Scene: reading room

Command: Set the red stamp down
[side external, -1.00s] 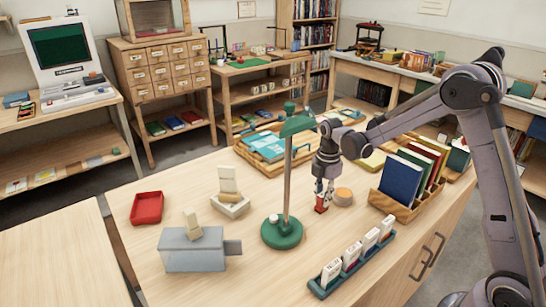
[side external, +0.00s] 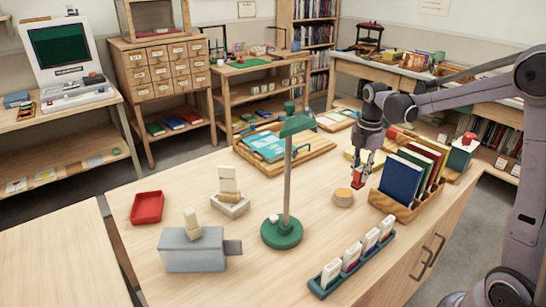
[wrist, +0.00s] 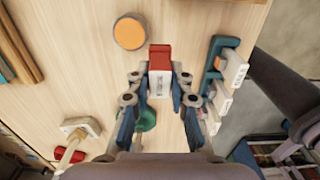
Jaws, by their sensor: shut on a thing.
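My gripper (side external: 363,170) is shut on the red stamp (side external: 358,179), just left of the upright books. In the wrist view my gripper (wrist: 159,85) has its fingers on both sides of the red stamp (wrist: 160,53), which has a white label face. The stamp appears held above the table. Its underside is hard to make out.
A round orange-topped pot (side external: 343,197) stands close to the stamp. A wooden book holder (side external: 396,207) is on its right. A green lamp (side external: 283,233), a teal rack of white-labelled stamps (side external: 318,289) and a red tray (side external: 147,207) stand on the table.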

